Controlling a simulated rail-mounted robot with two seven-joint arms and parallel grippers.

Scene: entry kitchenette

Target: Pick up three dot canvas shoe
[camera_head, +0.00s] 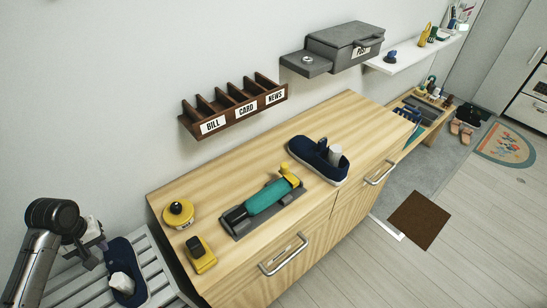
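One navy canvas shoe (126,258) with a white piece at its opening lies on the grey slatted bench (75,292) at the lower left. A second, similar navy shoe (306,151) sits on the wooden cabinet top. Dot marks are too small to make out on either shoe. My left gripper (94,243) is beside the upper left of the bench shoe, close to it. Whether they touch, and whether the fingers are open or shut, cannot be told. My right gripper is not in view.
The wooden cabinet (342,112) carries a yellow round tin (178,213), a yellow-black item (200,255) and a teal roller-like tool (268,197) on a grey tray. A brown BILL/CARD/NEWS rack (236,106) and a grey POST box (345,45) are on the wall above.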

